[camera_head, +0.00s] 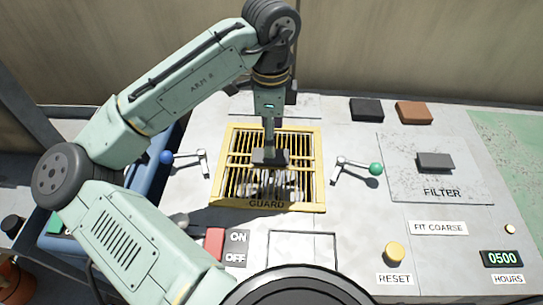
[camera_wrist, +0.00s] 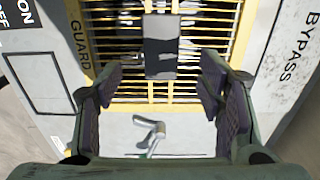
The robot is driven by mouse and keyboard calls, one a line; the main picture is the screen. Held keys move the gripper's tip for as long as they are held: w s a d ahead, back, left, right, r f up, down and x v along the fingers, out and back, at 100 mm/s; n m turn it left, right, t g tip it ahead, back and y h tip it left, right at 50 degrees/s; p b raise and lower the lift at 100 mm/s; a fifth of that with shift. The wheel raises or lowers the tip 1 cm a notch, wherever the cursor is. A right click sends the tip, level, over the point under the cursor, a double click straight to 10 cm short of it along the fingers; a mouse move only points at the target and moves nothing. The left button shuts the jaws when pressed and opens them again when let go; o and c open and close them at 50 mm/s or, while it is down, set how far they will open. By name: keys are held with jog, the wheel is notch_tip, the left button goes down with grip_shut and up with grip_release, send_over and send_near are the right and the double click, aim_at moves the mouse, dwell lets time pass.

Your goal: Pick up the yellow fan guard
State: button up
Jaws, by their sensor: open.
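The yellow fan guard (camera_head: 230,204), a barred grille in a square frame, lies flat on the grey panel in the head view. It also fills the upper part of the wrist view (camera_wrist: 155,107). A dark grey block (camera_head: 270,157) stands at its middle, and it shows in the wrist view too (camera_wrist: 161,46). My gripper (camera_head: 269,138) is over the guard, close to this block. In the wrist view my gripper (camera_wrist: 160,105) is open, with nothing between its fingers. I cannot tell whether a finger reaches down beside the block.
A blue-knobbed lever (camera_head: 200,156) and a green-knobbed lever (camera_head: 345,163) flank the guard, both swung outward. A filter plate (camera_head: 470,178) lies to the right. Brown (camera_head: 413,112) and black (camera_head: 366,109) blocks lie behind. A yellow reset knob (camera_head: 394,252) stands in front.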

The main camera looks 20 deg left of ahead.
notch_tip(320, 180, down, 7)
jog(key=shift+r+p, duration=0.15)
jog(key=shift+p, duration=0.4)
grip_shut()
dwell(0.6)
